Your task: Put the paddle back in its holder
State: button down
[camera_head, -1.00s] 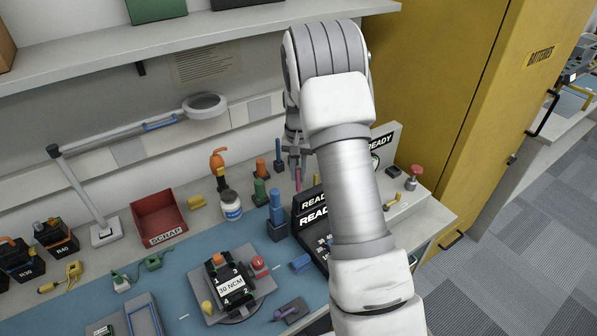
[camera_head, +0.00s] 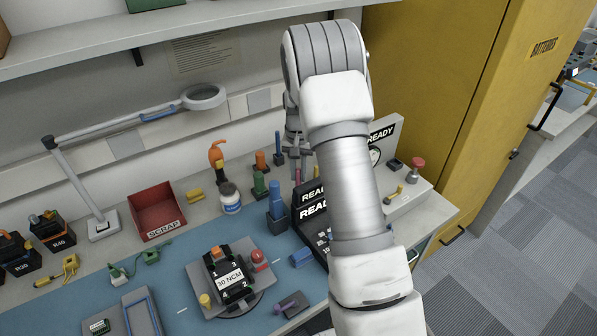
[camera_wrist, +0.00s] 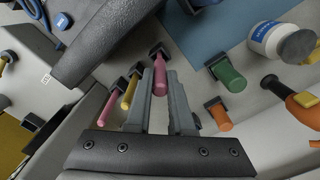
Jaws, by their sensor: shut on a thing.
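A pink-handled tool (camera_wrist: 159,78), which I take for the paddle, stands between my gripper's fingers (camera_wrist: 162,86) in the wrist view. My gripper is shut on the pink handle. The far end of the handle meets a small dark block (camera_wrist: 158,50), apparently its holder; I cannot tell whether it is fully seated. In the head view my gripper (camera_head: 294,152) hangs over the back of the bench, and a bit of the pink handle (camera_head: 298,176) shows below it. My arm hides much of the area to its right.
Close beside the fingers stand another pink handle (camera_wrist: 113,102), a yellow handle (camera_wrist: 130,92), a green handle (camera_wrist: 230,76) and an orange handle (camera_wrist: 218,115). A white bottle (camera_head: 230,198) and red scrap bin (camera_head: 158,208) are to the left. A black READY unit (camera_head: 311,210) stands in front.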

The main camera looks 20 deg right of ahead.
jog(key=shift+f+b, duration=0.4)
jog(key=shift+f, duration=0.3)
jog(key=c, duration=0.7)
grip_release()
notch_tip(320, 180, up, 17)
jog(key=shift+r, duration=0.2)
